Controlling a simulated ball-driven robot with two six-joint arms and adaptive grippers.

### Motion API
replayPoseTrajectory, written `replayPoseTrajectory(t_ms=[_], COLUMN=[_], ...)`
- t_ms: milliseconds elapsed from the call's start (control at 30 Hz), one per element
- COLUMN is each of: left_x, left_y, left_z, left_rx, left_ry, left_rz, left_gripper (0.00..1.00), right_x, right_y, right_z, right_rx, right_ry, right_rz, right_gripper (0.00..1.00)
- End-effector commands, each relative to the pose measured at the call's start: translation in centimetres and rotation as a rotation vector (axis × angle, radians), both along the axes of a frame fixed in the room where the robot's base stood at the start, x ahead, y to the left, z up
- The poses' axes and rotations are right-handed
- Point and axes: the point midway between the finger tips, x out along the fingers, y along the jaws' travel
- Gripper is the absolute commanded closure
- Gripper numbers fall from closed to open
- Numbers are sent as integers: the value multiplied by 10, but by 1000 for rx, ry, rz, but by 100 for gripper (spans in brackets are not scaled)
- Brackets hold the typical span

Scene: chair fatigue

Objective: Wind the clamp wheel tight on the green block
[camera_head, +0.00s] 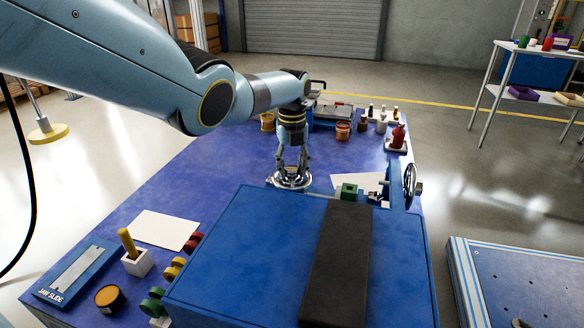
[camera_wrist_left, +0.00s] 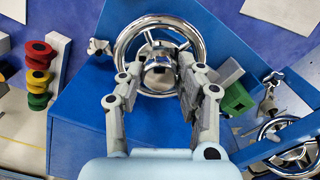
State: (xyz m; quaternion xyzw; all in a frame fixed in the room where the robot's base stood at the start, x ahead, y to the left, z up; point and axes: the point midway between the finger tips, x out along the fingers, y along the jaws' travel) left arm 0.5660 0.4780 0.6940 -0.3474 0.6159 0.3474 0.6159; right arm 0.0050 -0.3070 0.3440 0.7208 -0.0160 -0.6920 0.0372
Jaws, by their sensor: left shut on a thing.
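A chrome handwheel (camera_head: 291,187) lies flat behind the blue machine housing. It also shows in the left wrist view (camera_wrist_left: 123,46), with its round hub (camera_wrist_left: 158,76) between my fingers. My left gripper (camera_head: 291,166) points down and is shut on the hub; its fingers also show in the left wrist view (camera_wrist_left: 160,68). The green block (camera_head: 349,191) sits to the right of the gripper, by a small metal fitting (camera_head: 374,194). In the left wrist view the green block (camera_wrist_left: 237,99) is right of the fingers, partly hidden. I cannot tell its contact with a jaw. My right gripper is not in view.
A second, upright handwheel (camera_head: 410,185) stands at the housing's right side. The blue housing (camera_head: 245,250) with a dark strip (camera_head: 338,265) fills the front. Red, yellow and green knobs (camera_head: 172,268) line its left. Small bottles and jars (camera_head: 381,124) stand behind on the blue table.

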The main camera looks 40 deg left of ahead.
Motion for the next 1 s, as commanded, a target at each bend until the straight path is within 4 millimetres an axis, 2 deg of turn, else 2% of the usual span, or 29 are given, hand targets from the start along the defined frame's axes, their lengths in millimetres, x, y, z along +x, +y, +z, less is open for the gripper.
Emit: replayPoseTrajectory(t_ms=[333,800,1000], left_x=[0,0,0], left_y=[0,0,0], left_z=[-3,-5,-2], left_rx=[1,1,0], left_ry=[-2,-1,0], left_rz=[-320,-597,-637], left_gripper=[97,97,97], right_x=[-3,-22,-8], right_y=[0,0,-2], right_z=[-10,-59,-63], right_rx=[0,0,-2], right_ry=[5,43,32], right_rz=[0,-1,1], right_gripper=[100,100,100])
